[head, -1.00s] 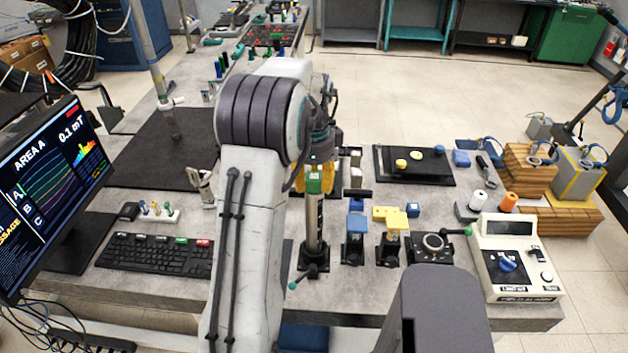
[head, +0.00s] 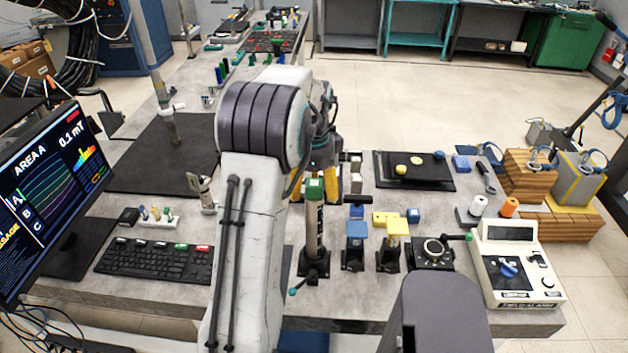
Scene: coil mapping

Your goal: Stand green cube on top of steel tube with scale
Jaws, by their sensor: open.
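The steel tube with scale (head: 314,232) stands upright on a dark base in the middle of the bench. The green cube (head: 314,188) sits on the tube's top end, with a pale mark on its upper face. My gripper (head: 318,186) is open, its yellow fingers showing on both sides just behind the cube and apart from it. My arm hides part of the gripper and the bench to the left of the tube.
Stands with a blue top (head: 357,230) and a yellow top (head: 397,228) are right of the tube. A black board (head: 430,180) with yellow discs lies behind. A meter box (head: 512,265) is at right, a keyboard (head: 155,262) at left.

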